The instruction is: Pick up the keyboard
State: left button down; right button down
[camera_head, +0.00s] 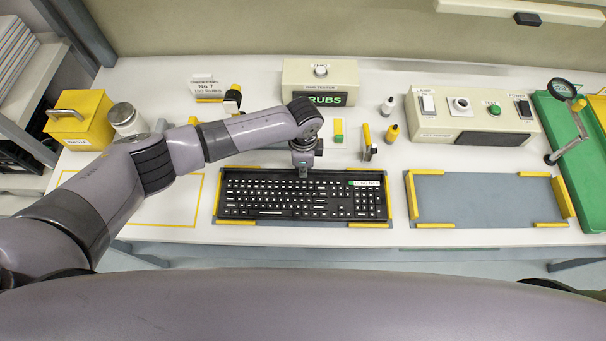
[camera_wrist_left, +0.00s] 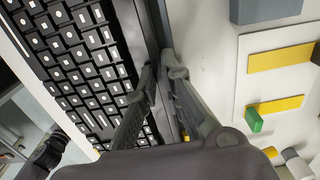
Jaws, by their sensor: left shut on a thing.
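The black keyboard (camera_head: 270,194) with white-marked keys lies in the head view on a grey mat with yellow edge strips, a small green label at its upper right. My left gripper (camera_head: 303,168) is at the keyboard's back edge, right of its middle. In the left wrist view the two fingers (camera_wrist_left: 160,85) are shut on the edge of the keyboard (camera_wrist_left: 75,60), one finger over the keys and the other outside the edge. Whether the keyboard is clear of the mat cannot be told. My right gripper is not in view.
An empty grey mat (camera_head: 478,200) with yellow corner strips lies to the right. A beige tester box (camera_head: 320,80), small bottles (camera_head: 391,133), a control box (camera_head: 473,116) and a green tray (camera_head: 575,150) stand behind and right. A yellow box (camera_head: 80,120) stands at the left.

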pick_arm(q)
notch_tip(320, 180, up, 20)
jog(key=b, duration=0.4)
jog(key=c, duration=2.3)
grip_release()
grip_shut()
